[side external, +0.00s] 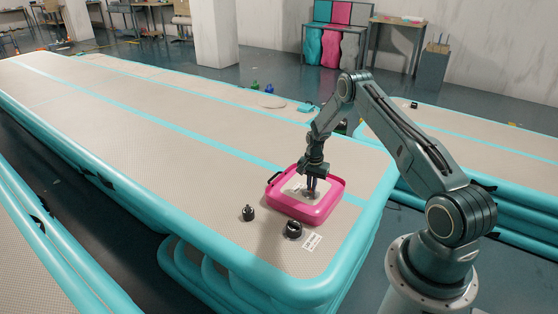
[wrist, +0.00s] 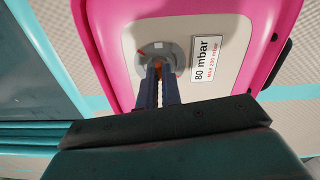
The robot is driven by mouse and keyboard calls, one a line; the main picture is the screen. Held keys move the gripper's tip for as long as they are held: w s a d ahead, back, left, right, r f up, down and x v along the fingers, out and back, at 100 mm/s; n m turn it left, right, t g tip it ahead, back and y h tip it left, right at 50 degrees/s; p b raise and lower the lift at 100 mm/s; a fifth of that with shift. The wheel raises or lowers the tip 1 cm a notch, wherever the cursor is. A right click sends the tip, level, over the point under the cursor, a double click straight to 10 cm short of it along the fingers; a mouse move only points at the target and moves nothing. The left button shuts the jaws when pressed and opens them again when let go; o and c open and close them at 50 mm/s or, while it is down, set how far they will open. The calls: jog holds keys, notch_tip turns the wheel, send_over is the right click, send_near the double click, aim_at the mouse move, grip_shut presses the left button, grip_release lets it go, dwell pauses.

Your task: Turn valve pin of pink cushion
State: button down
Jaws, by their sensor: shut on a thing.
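The pink cushion (side external: 324,209) lies on the beige track near its front right end, and its pink rim (wrist: 262,50) fills much of the wrist view. A round grey valve (wrist: 170,49) sits in its pale top panel, with a small orange-red pin (wrist: 157,65) in the middle. My gripper (wrist: 157,68) points down over the cushion and is shut on the valve pin. The fingers hide most of the pin. In the side view my gripper (side external: 312,192) stands over the cushion's middle.
A black cap-like fitting (side external: 293,229) and a smaller dark fitting (side external: 248,213) stand on the track in front of the cushion. A white label (side external: 312,242) lies near the edge. The track (side external: 150,140) is mostly clear to the left. A pressure label (wrist: 206,60) is beside the valve.

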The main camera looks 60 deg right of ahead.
dwell(0.3)
jog(key=c, duration=1.6)
grip_release()
jog(key=shift+r, duration=0.1)
notch_tip(320, 180, up, 14)
jog(key=shift+f, duration=0.2)
